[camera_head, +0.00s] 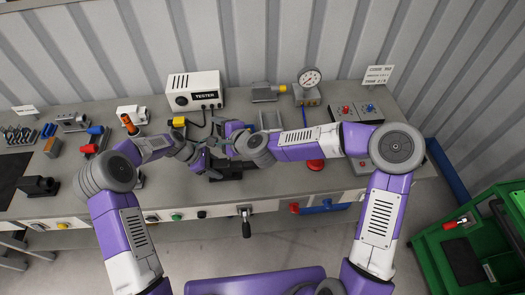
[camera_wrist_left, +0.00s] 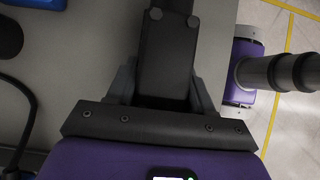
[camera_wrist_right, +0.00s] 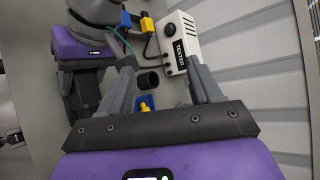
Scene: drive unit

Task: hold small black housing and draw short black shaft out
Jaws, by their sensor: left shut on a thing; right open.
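The small black housing (camera_head: 228,172) is near the front of the bench in the head view, partly under my arms. My left gripper (camera_head: 203,164) is shut on it. In the left wrist view the housing (camera_wrist_left: 166,58) runs up from between the two fingers and shows two round studs. In the right wrist view it is the dark block (camera_wrist_right: 84,92) below my left gripper, at the left. My right gripper (camera_wrist_right: 165,80) is open and empty, beside the housing and apart from it. I cannot make out the short black shaft.
The white tester (camera_head: 194,93) stands at the back. A black round cup-like part (camera_wrist_right: 148,79) and a blue and yellow part (camera_wrist_right: 145,103) lie beyond my right fingers. A gauge (camera_head: 309,80) and control box (camera_head: 356,111) are right. A lever (camera_head: 246,223) hangs at the front.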

